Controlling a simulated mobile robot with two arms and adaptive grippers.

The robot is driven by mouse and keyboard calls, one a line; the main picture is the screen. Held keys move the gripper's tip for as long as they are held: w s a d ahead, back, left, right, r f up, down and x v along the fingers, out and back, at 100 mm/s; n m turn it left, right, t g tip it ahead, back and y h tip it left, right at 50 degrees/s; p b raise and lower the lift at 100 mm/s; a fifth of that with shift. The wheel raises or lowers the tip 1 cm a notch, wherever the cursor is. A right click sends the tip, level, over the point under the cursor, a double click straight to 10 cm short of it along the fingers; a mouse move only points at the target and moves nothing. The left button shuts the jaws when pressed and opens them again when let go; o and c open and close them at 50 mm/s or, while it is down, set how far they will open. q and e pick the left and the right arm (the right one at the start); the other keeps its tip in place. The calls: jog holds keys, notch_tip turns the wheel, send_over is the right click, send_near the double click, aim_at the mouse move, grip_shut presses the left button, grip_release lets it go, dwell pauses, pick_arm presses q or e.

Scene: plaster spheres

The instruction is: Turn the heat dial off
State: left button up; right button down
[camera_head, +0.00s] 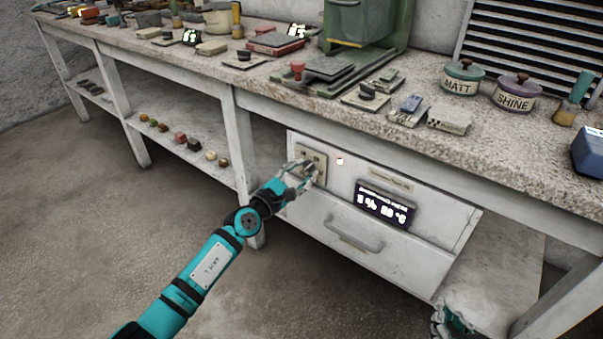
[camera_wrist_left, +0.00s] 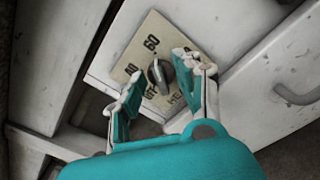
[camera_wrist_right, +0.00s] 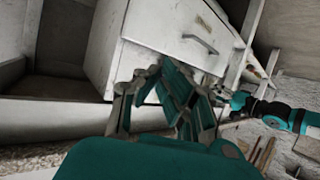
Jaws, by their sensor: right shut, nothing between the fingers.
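The heat dial (camera_wrist_left: 160,76) is a dark round knob with a raised grip on a beige plate (camera_wrist_left: 130,60). The plate carries printed numbers, one reading 60, and partly covered lettering. In the head view the plate (camera_head: 310,158) sits at the left of a white cabinet front, and my gripper partly covers it. My left gripper (camera_head: 297,173) is open at the plate; in its wrist view its fingers (camera_wrist_left: 160,80) stand on either side of the dial. I cannot tell whether they touch it. My right gripper (camera_head: 450,322) is shut and empty, low at the right.
The white cabinet has a lit dark display (camera_head: 384,205), its text too blurred to read surely, and a small glowing light (camera_head: 340,161). A drawer handle (camera_head: 353,237) sticks out below. The bench top (camera_head: 440,140) above holds many objects. Open floor lies at the left.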

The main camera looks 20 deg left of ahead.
pick_arm(q)
grip_shut()
pick_arm(e)
jog(key=shift+f, duration=0.1)
